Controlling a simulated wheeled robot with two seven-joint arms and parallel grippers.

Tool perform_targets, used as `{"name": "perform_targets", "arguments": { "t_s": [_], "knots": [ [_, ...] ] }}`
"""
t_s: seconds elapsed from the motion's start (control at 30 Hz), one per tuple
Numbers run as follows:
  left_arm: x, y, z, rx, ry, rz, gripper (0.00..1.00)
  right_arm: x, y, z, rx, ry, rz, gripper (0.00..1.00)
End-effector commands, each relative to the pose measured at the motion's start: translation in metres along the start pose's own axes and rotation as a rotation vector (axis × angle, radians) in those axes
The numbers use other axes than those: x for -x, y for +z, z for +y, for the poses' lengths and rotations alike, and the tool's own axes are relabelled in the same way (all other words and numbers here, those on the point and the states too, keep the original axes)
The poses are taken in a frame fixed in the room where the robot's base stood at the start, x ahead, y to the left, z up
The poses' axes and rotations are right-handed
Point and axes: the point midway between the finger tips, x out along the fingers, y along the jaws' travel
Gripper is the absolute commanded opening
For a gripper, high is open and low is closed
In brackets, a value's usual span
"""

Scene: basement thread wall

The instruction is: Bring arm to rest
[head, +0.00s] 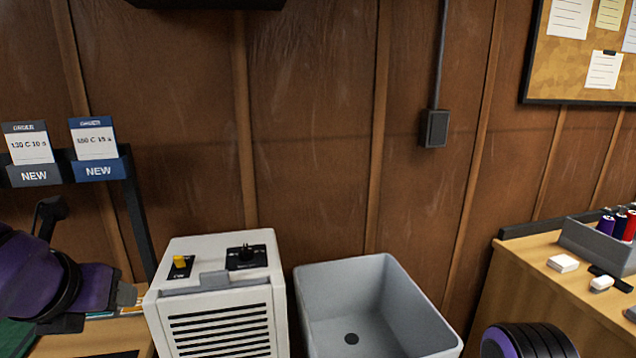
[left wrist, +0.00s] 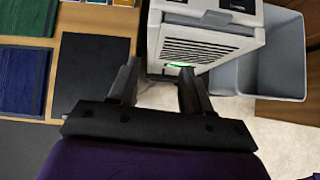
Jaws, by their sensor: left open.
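My left arm (head: 75,285) comes in from the left in the head view, purple and black, low over the left table near the white machine. In the left wrist view my left gripper (left wrist: 161,82) has its two black fingers spread apart with nothing between them. The fingers point towards the vented front of the white machine (left wrist: 200,45). A rounded dark part of my right arm (head: 527,342) shows at the bottom right of the head view; its gripper is out of view.
The white machine (head: 214,310) and a grey open bin (head: 420,320) stand between the tables. The left table (left wrist: 50,125) holds coloured mats and a black mat (left wrist: 90,75). The right table (head: 530,265) holds a grey tray (head: 600,246) of spools. Wood panelling closes the back.

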Motion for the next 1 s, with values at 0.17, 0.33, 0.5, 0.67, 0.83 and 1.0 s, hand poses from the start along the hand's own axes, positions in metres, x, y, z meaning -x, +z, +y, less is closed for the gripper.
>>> {"name": "perform_targets", "arguments": {
  "t_s": [0.17,0.33,0.5,0.67,0.83,1.0],
  "knots": [
    [-0.007,0.025,0.001,-0.156,0.028,-0.150,0.49,0.000,-0.001,0.000,0.000,-0.001,0.001,0.49],
    [-0.041,0.030,-0.020,-0.422,0.103,-0.227,0.49,0.000,-0.001,0.000,-0.001,-0.001,0.002,0.49],
    [-0.091,0.010,-0.050,-0.735,0.159,-0.233,0.49,0.000,-0.001,0.000,0.000,-0.001,0.001,0.49],
    [-0.145,-0.034,-0.077,-1.071,0.178,-0.200,0.49,0.000,-0.001,0.000,0.000,-0.001,0.001,0.49],
    [-0.212,-0.131,-0.097,-1.553,0.127,-0.112,0.49,0.000,0.000,0.000,0.000,-0.001,0.001,0.49],
    [-0.257,-0.277,-0.079,-2.100,-0.058,0.033,0.49,0.000,0.000,0.000,0.000,0.000,0.001,0.49]
  ]
}}
